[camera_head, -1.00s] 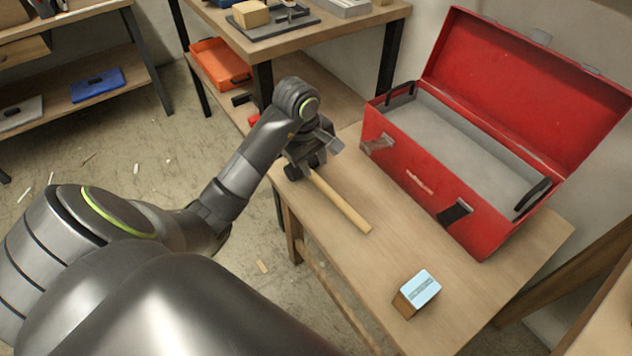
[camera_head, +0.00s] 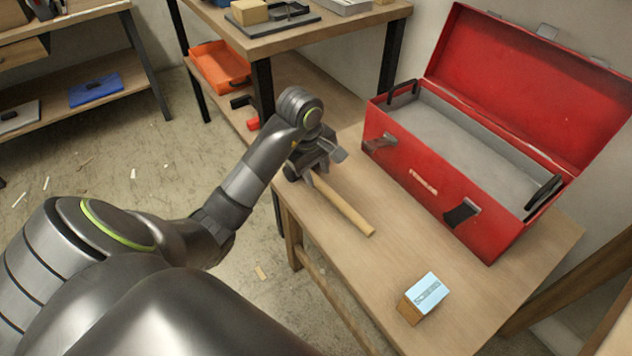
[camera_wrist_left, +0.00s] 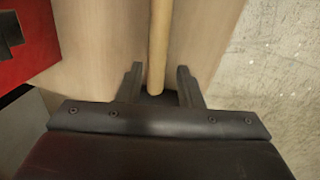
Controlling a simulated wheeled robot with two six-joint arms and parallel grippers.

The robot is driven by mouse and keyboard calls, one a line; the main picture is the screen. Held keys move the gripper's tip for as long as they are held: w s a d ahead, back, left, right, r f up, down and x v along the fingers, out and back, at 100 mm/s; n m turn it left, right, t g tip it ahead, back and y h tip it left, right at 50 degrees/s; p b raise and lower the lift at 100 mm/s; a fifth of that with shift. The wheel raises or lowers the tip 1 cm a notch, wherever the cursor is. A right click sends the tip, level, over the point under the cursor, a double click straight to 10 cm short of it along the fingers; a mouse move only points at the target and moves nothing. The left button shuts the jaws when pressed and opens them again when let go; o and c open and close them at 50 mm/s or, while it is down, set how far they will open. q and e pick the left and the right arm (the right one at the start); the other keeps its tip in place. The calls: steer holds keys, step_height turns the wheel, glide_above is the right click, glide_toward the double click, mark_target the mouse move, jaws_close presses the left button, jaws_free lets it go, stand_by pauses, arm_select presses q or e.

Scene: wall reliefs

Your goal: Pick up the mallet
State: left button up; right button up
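The mallet lies on the wooden workbench, and its pale round handle (camera_head: 345,208) points toward the lower right in the head view. Its head is hidden under my left gripper (camera_head: 313,174). In the left wrist view the handle (camera_wrist_left: 159,45) runs between the two dark fingers of the open left gripper (camera_wrist_left: 160,85). Visible gaps remain on both sides of the handle. I cannot tell how far the fingertips are above the bench. My right gripper is not in view.
An open red toolbox (camera_head: 420,183) with a grey tray stands right of the mallet on the workbench (camera_head: 385,270). A small blue-topped box (camera_head: 427,292) sits near the front. A shelf unit (camera_head: 300,40) with an orange bin (camera_head: 218,66) stands behind. Bare bench lies around the handle.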

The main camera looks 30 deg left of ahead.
mark_target(320, 182)
arm_select(q)
steer(key=shift+w+f+b, duration=0.15)
steer(key=shift+f+b, duration=0.5)
steer(key=shift+f, duration=0.1)
steer(key=shift+w+f, duration=0.25)
steer(key=shift+f, duration=0.65)
steer(key=shift+w+f, duration=0.25)
steer(key=shift+f, duration=0.6)
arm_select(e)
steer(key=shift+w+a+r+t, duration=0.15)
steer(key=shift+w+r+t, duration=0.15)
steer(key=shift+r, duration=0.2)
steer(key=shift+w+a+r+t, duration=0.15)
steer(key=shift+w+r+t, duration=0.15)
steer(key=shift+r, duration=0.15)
arm_select(q)
steer(key=shift+c, duration=0.2)
jaws_close()
